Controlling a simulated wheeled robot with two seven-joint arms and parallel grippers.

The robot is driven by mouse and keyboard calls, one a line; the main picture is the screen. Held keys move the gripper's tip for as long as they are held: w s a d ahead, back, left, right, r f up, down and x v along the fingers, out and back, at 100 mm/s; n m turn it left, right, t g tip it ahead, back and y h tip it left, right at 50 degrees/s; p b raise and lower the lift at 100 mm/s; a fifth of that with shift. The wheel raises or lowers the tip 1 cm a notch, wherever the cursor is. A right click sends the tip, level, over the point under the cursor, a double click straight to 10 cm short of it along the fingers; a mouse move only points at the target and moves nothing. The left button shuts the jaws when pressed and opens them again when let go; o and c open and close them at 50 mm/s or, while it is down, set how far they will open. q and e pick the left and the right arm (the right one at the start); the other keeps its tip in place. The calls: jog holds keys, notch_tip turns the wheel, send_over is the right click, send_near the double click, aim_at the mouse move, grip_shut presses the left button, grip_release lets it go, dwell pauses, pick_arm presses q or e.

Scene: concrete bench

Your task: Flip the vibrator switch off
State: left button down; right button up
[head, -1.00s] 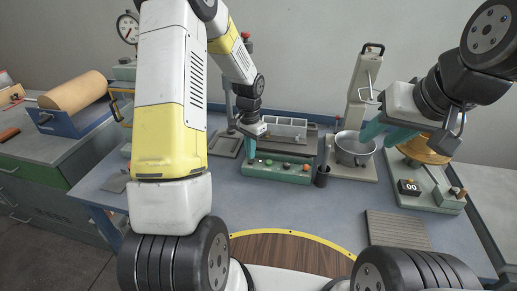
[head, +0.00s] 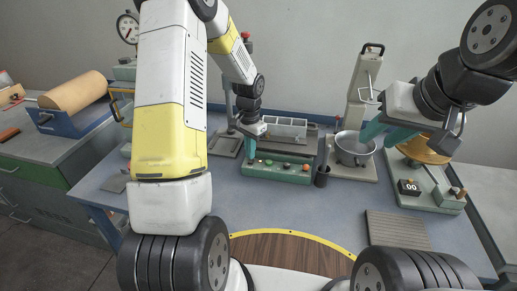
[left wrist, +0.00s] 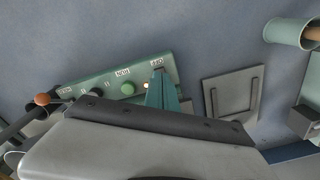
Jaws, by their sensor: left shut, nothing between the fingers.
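A green control box (head: 277,171) stands on the blue bench top, with a row of small buttons and knobs on it. My left gripper (head: 250,150) is shut and empty, its teal fingertips at the left end of the box. In the left wrist view the shut fingers (left wrist: 160,92) reach the box's end beside a small label and a pale round spot. A green button (left wrist: 127,88) and an orange knob (left wrist: 42,99) show further along. The fingers and wrist hide part of the box, so the switch's position cannot be told. My right gripper (head: 386,134) is open, above the metal pot's right side.
A metal pot (head: 354,151) stands right of the box, with a dark cup (head: 322,176) between them. A long metal mould (head: 285,131) lies behind the box. A ribbed plate (head: 398,230) lies at front right. The bench in front of the box is clear.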

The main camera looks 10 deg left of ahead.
aim_at(251, 162)
pick_arm(q)
jog(key=shift+f, duration=1.05)
dwell(0.5)
jog(key=shift+r, duration=3.5)
jog(key=s+r+n+t, duration=0.1)
jog(key=s+r+t, duration=0.1)
jog(key=s+r, duration=0.45)
jog(key=s+r+n+t, duration=0.15)
jog(key=s+r, duration=0.25)
jog(key=r, duration=0.6)
jog(key=s+d+r+n+t+h, duration=0.1)
jog(key=s+r, duration=0.2)
jog(key=s, duration=0.4)
jog(key=s+d+r+n+t+h, duration=0.1)
jog(key=s+r+n, duration=0.1)
jog(key=s, duration=0.4)
jog(key=shift+s+r+t, duration=0.35)
jog(key=shift+s+r, duration=0.05)
jog(key=shift+w, duration=0.1)
